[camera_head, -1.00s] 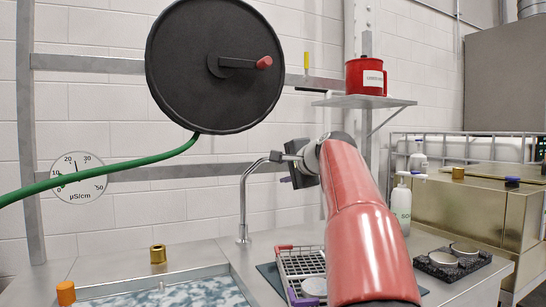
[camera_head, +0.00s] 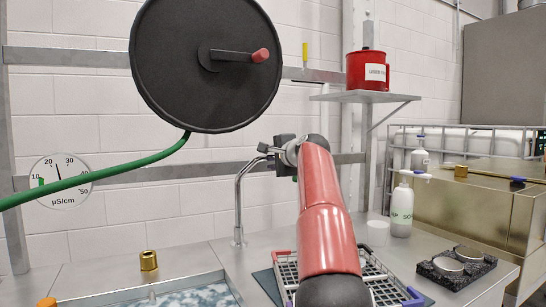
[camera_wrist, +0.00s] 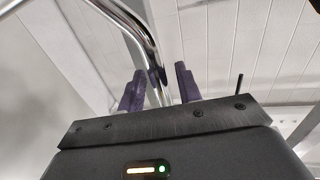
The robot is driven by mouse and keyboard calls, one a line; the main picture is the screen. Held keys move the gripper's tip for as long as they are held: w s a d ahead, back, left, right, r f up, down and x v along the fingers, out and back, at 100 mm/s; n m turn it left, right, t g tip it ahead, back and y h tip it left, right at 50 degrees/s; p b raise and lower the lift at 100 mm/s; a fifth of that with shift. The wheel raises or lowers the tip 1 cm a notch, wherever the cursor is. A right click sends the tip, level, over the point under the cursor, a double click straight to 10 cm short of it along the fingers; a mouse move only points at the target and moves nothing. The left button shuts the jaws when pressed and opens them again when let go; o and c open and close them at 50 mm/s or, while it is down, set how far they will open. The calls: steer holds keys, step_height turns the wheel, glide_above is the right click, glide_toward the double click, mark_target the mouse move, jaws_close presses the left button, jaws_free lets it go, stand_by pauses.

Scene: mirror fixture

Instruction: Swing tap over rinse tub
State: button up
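The tap (camera_head: 239,203) is a thin chrome pipe that rises from the steel counter and bends right at the top, towards my gripper (camera_head: 268,151). In the wrist view, the two purple fingers of my gripper (camera_wrist: 158,78) stand apart, with a chrome pipe (camera_wrist: 142,30), seemingly the tap's, running past or between them. I cannot tell whether a finger touches it. A sunken tub (camera_head: 212,293) with blue-white, rippled contents is at the bottom left, left of the tap's foot; most of it is cut off. No label shows on it.
A brass cylinder (camera_head: 148,260) and an orange cap (camera_head: 46,303) stand by the tub. A wire basket (camera_head: 285,267) lies partly behind my arm. A black hose reel (camera_head: 205,65) with green hose (camera_head: 100,181) hangs above. A soap bottle (camera_head: 401,210) and a white cup (camera_head: 377,233) stand right.

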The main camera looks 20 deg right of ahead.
jaws_close()
steer(key=shift+s, duration=0.1)
stand_by(0.3)
